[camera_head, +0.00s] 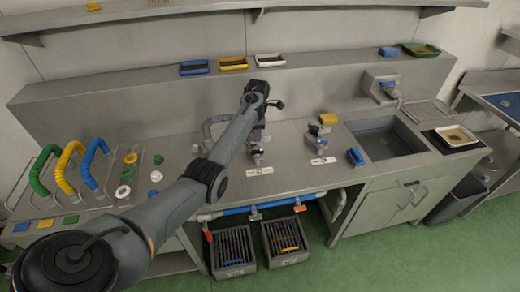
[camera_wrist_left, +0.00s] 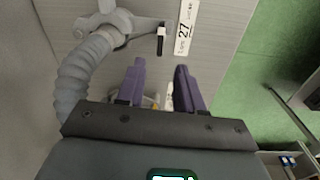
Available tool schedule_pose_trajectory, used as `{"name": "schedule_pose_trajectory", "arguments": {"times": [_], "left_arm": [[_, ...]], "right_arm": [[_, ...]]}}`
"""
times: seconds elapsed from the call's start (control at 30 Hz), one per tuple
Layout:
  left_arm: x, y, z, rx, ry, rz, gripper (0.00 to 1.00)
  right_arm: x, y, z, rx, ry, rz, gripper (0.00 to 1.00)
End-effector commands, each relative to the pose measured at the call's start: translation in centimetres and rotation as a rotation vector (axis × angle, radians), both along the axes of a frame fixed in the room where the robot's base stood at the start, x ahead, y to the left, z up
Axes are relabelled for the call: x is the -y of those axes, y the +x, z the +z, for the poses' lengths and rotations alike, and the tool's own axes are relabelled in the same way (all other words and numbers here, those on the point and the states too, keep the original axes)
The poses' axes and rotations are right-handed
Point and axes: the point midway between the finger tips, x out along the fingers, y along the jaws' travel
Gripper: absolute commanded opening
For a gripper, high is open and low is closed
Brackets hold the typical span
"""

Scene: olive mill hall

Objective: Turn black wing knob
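My left gripper (camera_head: 258,140) hangs over the counter at a metal pipe fitting (camera_head: 257,156). In the left wrist view its two purple fingers (camera_wrist_left: 161,88) are apart, with a small pale and yellowish part partly visible between them. A small black piece with a white end (camera_wrist_left: 160,45) sits just beyond the fingertips, beside the fitting; I cannot tell whether it is the wing knob. A dark knob-like part (camera_head: 314,129) shows on the second fitting to the right, apart from the gripper. My right gripper is not in view.
A grey ribbed hose (camera_wrist_left: 85,75) curves close beside the left gripper. Coloured hoses (camera_head: 68,168) stand at the left, a sink (camera_head: 385,138) at the right. Two grey crates (camera_head: 232,250) stand below.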

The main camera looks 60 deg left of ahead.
Motion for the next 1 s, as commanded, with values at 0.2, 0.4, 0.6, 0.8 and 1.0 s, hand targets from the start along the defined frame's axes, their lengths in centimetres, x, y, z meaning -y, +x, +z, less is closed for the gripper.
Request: {"name": "schedule_pose_trajectory", "arguments": {"times": [0.2, 0.4, 0.6, 0.8, 1.0], "left_arm": [[-0.6, 0.1, 0.4, 0.007, -0.045, 0.105, 0.36], [-0.5, 0.0, -2.1, 0.005, -0.047, 0.107, 0.36], [-0.6, 0.0, -5.5, 0.005, -0.045, 0.107, 0.36], [-0.6, 0.0, -8.2, 0.006, -0.044, 0.105, 0.36], [-0.6, 0.1, -9.5, 0.008, -0.043, 0.105, 0.36]], "right_arm": [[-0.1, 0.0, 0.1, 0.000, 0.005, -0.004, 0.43], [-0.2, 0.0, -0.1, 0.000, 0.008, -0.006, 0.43], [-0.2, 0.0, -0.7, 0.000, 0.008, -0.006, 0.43], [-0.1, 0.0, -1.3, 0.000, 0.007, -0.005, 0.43], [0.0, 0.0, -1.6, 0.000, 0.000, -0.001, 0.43]]}}
